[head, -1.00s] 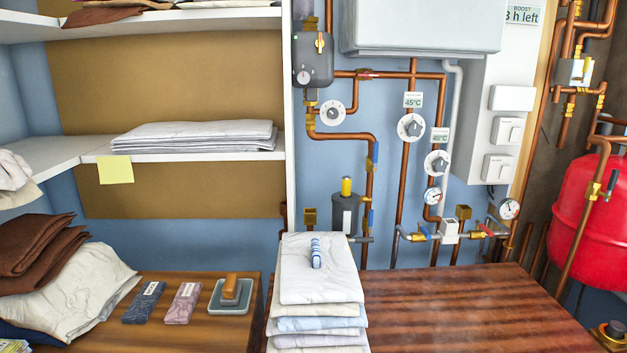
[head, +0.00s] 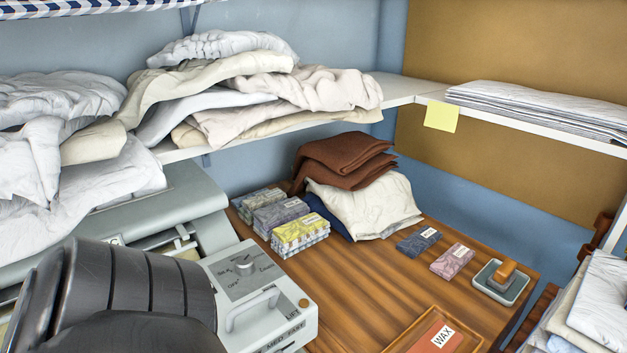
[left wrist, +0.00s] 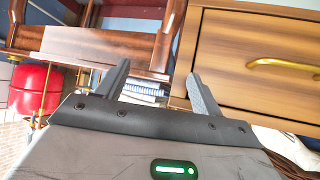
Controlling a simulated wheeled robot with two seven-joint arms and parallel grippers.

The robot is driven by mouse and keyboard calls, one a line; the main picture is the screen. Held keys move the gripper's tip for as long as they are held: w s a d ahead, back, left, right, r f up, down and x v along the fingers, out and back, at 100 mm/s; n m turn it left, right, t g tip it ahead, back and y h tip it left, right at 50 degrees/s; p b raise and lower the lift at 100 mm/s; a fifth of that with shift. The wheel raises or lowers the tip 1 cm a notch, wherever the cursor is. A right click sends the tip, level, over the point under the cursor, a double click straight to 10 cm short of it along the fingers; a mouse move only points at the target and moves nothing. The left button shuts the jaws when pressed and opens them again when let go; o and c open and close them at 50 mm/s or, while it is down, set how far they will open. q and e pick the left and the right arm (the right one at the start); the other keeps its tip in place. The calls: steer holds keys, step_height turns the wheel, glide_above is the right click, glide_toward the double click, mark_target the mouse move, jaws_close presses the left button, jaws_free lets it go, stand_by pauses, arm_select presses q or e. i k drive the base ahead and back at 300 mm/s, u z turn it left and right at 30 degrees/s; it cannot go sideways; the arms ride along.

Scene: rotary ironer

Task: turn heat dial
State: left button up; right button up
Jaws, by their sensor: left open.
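The heat dial (head: 244,265) is a grey knob on the pale control panel of the ironer (head: 280,312), at lower centre-left in the head view. Lettering around it includes OFF and what look like fabric names. My dark arm covers the lower left of the head view, close to the panel. My left gripper (left wrist: 158,82) shows only in the left wrist view, open and empty, with drawers and a wooden frame beyond it. My right gripper is not in view.
A wooden worktop (head: 370,270) right of the ironer bears several patterned boxes (head: 299,235), folded cloths (head: 372,207) and a wax tray (head: 437,335). A shelf (head: 412,89) of linens hangs above. The left wrist view shows a drawer (left wrist: 262,60) and a red tank (left wrist: 35,88).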

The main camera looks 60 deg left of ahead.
mark_target(245, 264)
steer(key=u, duration=3.45)
